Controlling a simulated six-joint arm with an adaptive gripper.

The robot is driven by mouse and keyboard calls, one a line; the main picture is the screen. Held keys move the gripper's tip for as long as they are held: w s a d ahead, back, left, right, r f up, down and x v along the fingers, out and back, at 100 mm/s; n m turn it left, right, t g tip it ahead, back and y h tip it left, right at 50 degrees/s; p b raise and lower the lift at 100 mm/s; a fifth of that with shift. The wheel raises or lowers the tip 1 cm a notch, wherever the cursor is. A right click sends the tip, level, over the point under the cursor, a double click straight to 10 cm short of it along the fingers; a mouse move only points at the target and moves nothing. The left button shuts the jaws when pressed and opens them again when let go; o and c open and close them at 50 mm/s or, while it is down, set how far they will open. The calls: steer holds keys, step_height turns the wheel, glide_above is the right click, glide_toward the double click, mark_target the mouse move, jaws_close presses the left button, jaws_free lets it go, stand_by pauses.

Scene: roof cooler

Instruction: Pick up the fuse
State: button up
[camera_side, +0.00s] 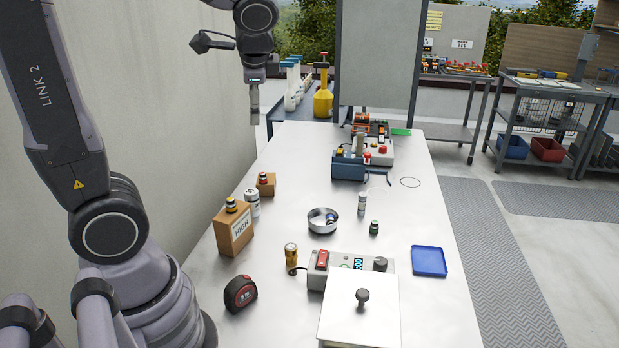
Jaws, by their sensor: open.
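Several small cylinders that could be the fuse stand on the metal table (300,195); I cannot tell which one it is. A white-and-grey cylinder (362,204) stands upright right of the round metal bowl (315,226). A short dark green one (374,228) is just in front of it. A gold one (290,255) stands nearer the front. A white one (252,203) stands beside the boxes at left. A small dark item (331,219) lies in the bowl. My gripper (254,118) is open and empty, pointing down, high at the back left and apart from all of them.
A cardboard box (234,234), a smaller brown box (266,185), a tape measure (240,293), a control box (318,281), a white lidded box (350,325), a blue tray (429,262) and a blue toolbox (347,166) occupy the table. A wall bounds the left side.

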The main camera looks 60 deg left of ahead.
mark_target(363, 196)
steer(key=w+a+f+m+t+y, duration=0.1)
steer(key=w+a+f+m+y, duration=0.2)
steer(key=w+f+m, duration=0.5)
steer(key=w+a+f+m+t+y, duration=0.1)
steer(key=w+a+f+m+y, duration=0.2)
steer(key=w, duration=0.9)
steer(key=w+d+f+m+t, duration=0.1)
steer(key=w+f+m+t, duration=0.1)
steer(key=f, duration=0.5)
steer(key=w+d+f+m+t+h, duration=0.1)
steer(key=w+d+f+m, duration=0.1)
steer(key=w+f+m, duration=0.2)
steer(key=w+d+f+m+t+h, duration=0.1)
steer(key=w+d+f+m+t, duration=0.1)
steer(key=f, duration=0.8)
steer(key=shift+w+f+m+t, duration=0.15)
steer(key=shift+w+m, duration=0.25)
steer(key=shift+m, duration=0.3)
steer(key=shift+w+f+m+t, duration=0.15)
steer(key=shift+w+m, duration=0.25)
steer(key=shift+m, duration=0.3)
steer(key=x, duration=0.7)
steer(key=shift+w+a+f, duration=0.15)
steer(key=shift+w, duration=0.15)
steer(key=shift+c, duration=0.3)
jaws_close()
